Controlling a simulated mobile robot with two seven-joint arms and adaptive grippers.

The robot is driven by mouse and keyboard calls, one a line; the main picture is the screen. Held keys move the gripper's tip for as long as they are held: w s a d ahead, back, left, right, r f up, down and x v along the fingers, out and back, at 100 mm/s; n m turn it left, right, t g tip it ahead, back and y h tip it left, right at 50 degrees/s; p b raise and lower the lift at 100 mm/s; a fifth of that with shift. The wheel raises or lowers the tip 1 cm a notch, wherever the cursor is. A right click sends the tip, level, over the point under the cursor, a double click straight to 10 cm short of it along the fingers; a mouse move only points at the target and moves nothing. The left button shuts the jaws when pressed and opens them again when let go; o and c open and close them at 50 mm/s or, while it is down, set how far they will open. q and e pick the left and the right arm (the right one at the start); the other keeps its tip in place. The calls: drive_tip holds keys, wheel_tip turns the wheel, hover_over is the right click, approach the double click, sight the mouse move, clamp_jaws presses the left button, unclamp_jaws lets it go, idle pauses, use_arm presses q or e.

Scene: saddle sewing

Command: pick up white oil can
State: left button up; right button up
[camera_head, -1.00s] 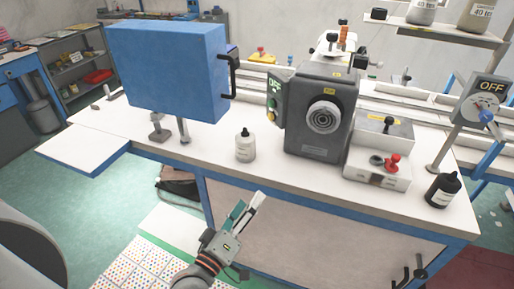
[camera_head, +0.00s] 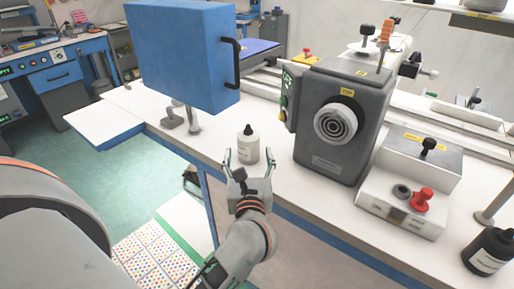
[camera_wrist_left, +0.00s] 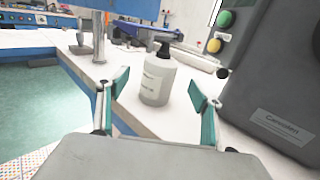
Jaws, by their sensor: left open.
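The white oil can (camera_head: 247,146) is a small white bottle with a black cap and a label. It stands upright on the white workbench (camera_head: 300,205), close to its front edge. It also shows in the left wrist view (camera_wrist_left: 156,82), just beyond the fingers and between them. My left gripper (camera_head: 242,158) is open, with its two fingers apart on the near side of the can. In the left wrist view the left gripper (camera_wrist_left: 161,95) is empty and I see no clear contact with the can. My right gripper is not in view.
A grey machine (camera_head: 342,120) with a round dial stands just right of the can. A blue box (camera_head: 182,55) on metal posts stands to the left. A white control box with a red knob (camera_head: 422,200) and a black bottle (camera_head: 488,252) are farther right.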

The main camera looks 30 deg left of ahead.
sight(248, 139)
use_arm(q)
drive_tip(key=shift+x, duration=1.25)
drive_tip(key=x, duration=0.5)
drive_tip(key=shift+w+p, duration=0.15)
drive_tip(key=shift+p, duration=0.15)
drive_tip(key=c, duration=1.5)
